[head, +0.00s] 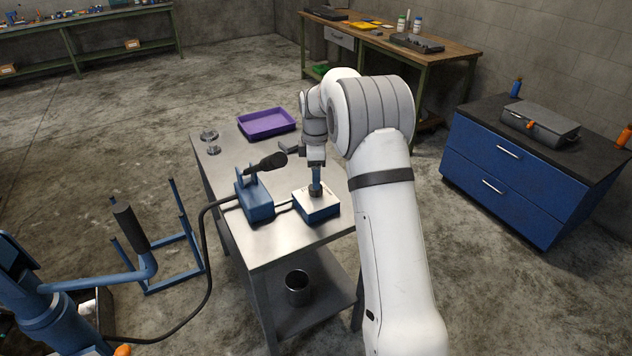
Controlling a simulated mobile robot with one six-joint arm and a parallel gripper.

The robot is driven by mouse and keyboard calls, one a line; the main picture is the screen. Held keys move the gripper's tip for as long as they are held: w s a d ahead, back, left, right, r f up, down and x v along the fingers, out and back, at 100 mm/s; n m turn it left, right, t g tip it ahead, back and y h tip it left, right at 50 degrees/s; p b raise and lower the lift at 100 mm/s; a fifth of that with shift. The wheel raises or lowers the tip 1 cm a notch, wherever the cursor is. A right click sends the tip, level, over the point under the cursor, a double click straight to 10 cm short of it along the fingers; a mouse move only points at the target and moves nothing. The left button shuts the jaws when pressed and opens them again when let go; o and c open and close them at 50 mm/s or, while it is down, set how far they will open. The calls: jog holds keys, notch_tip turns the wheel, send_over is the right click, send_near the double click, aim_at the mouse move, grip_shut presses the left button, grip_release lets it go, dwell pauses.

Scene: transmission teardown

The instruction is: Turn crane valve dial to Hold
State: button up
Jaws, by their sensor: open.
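The valve box (318,208) is a small blue box with a pale top plate, near the right edge of the steel cart. A dark round dial (315,193) sits on its top. My gripper (315,186) points straight down over the dial, its blue fingers at or just above it. The fingers are open, but I cannot tell whether they touch the dial. They hide part of the dial, and its pointer and the labels on the plate are too small to read.
Left of the valve box stands a blue pump unit (257,206) with a black-gripped lever (266,163). A black hose (208,250) runs from it to the blue crane (60,318). A purple tray (266,124) and a metal part (210,142) lie at the cart's back.

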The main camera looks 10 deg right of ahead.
jog(key=shift+r, duration=1.9)
jog(key=s+r+m+t, duration=0.1)
jog(key=s+r+m, duration=0.35)
jog(key=s, duration=0.45)
jog(key=s+r+m, duration=0.4)
jog(key=s+r, duration=0.1)
jog(key=s, duration=0.5)
jog(key=s+f+m+t, duration=0.1)
jog(key=s+f+m, duration=0.2)
jog(key=s+m, duration=0.5)
jog(key=s, duration=1.1)
jog(key=shift+d+t, duration=0.2)
jog(key=shift+t, duration=0.1)
